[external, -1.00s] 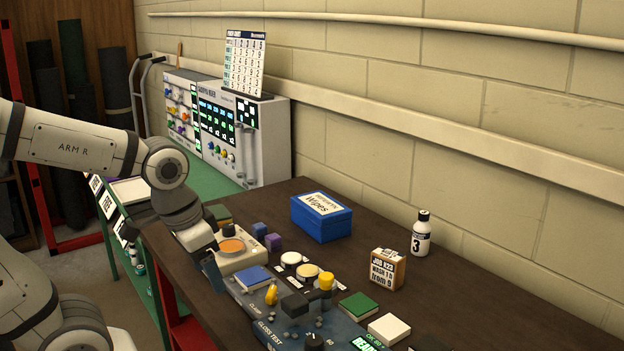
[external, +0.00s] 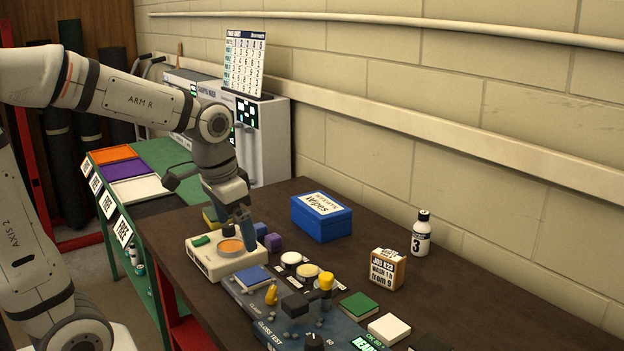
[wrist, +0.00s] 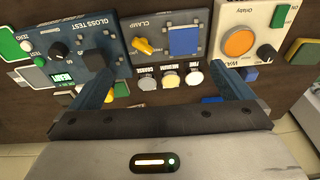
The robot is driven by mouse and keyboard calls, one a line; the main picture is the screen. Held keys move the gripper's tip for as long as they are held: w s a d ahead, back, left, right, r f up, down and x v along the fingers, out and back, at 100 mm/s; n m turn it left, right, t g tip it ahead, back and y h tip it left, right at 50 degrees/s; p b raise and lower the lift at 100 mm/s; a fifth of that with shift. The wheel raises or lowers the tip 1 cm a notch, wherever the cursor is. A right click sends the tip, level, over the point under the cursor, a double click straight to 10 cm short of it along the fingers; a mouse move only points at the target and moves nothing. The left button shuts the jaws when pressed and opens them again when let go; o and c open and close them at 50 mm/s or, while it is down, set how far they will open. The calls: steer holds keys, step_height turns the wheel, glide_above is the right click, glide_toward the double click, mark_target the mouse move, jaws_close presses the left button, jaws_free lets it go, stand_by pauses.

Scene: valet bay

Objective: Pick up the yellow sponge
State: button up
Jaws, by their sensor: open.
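A yellow block with a dark green top, which looks like the sponge (external: 210,219), lies on the dark bench behind the cream device, partly hidden by my gripper and the device. A yellow-edged block (wrist: 304,49), seemingly the same one, shows at the right edge of the wrist view. My gripper (external: 248,243) is above the bench by the cream device, to the right of the sponge in the external view. In the wrist view my gripper (wrist: 160,75) has its blue fingers wide apart with nothing between them.
The cream device (external: 213,263) has an orange disc. Blue (external: 260,229) and purple (external: 273,243) cubes lie beside it. A blue wipes box (external: 322,226), a bottle (external: 422,238) and a gloss-test panel (external: 270,310) are further right. Bare bench lies around the wipes box.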

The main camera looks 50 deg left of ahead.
steer(key=w+a+g+p, duration=0.1)
steer(key=w+a, duration=0.5)
steer(key=a, duration=0.3)
steer(key=w+a+p, duration=0.2)
steer(key=w+a, duration=0.4)
steer(key=a, duration=0.3)
steer(key=shift+m+g, duration=0.6)
steer(key=a+f, duration=0.3)
steer(key=a, duration=0.4)
steer(key=a+f+p, duration=0.1)
steer(key=a+f, duration=0.2)
steer(key=a, duration=0.4)
steer(key=a+f+p, duration=0.1)
steer(key=a+f, duration=0.2)
steer(key=a, duration=0.4)
steer(key=shift+w+a+f, duration=0.35)
steer(key=shift+w, duration=0.05)
steer(key=f+p, duration=0.1)
steer(key=f, duration=0.4)
steer(key=f+p, duration=0.1)
steer(key=f, duration=0.1)
steer(key=shift+w+f+p, duration=0.25)
steer(key=shift+f+p, duration=0.05)
steer(key=shift+f, duration=0.1)
steer(key=c, duration=0.8)
